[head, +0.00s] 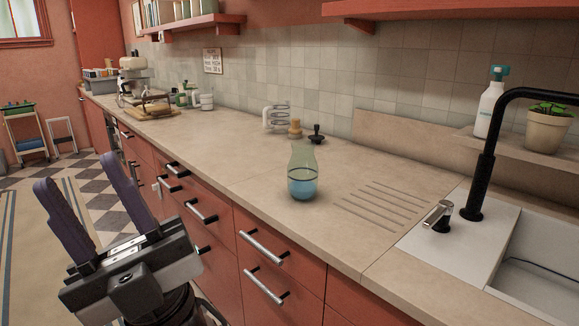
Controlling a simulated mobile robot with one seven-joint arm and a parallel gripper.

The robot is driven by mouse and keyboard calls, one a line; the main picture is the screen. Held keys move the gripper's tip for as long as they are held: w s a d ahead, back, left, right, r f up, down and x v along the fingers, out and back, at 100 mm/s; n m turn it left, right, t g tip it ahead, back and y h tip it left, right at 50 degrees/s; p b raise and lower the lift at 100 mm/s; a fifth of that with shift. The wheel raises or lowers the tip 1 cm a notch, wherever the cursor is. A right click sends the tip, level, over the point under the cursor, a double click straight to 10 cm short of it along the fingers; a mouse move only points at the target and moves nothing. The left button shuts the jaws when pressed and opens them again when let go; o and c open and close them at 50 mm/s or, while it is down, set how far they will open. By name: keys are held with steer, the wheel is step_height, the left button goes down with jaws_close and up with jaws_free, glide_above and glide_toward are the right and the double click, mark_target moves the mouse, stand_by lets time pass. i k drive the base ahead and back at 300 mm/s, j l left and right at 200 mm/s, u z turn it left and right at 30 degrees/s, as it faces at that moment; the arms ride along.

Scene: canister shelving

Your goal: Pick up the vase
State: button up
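The vase (302,173) is a small glass one, greenish at the top and blue at the bottom, with a dark line around its middle. It stands upright on the beige counter (250,145), left of the sink and near the front edge. My gripper (92,196) is at the lower left of the head view, over the floor in front of the drawers. Its two dark purple fingers are spread apart with nothing between them. It is well apart from the vase.
A sink (540,285) with a black faucet (487,150) lies right of the vase, past drain grooves. A white spray bottle (490,103) and potted plant (547,130) stand on a ledge behind. Small items stand near the wall. Drawer handles (263,246) stick out below the counter.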

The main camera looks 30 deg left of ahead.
mark_target(302, 169)
steer(key=i+j, duration=0.1)
steer(key=j, duration=0.25)
steer(key=i+j, duration=0.1)
steer(key=j, duration=0.3)
steer(key=i+j, duration=0.1)
steer(key=j, duration=0.25)
steer(key=i+j, duration=0.1)
steer(key=j, duration=0.25)
steer(key=i+j, duration=0.1)
steer(key=j, duration=0.3)
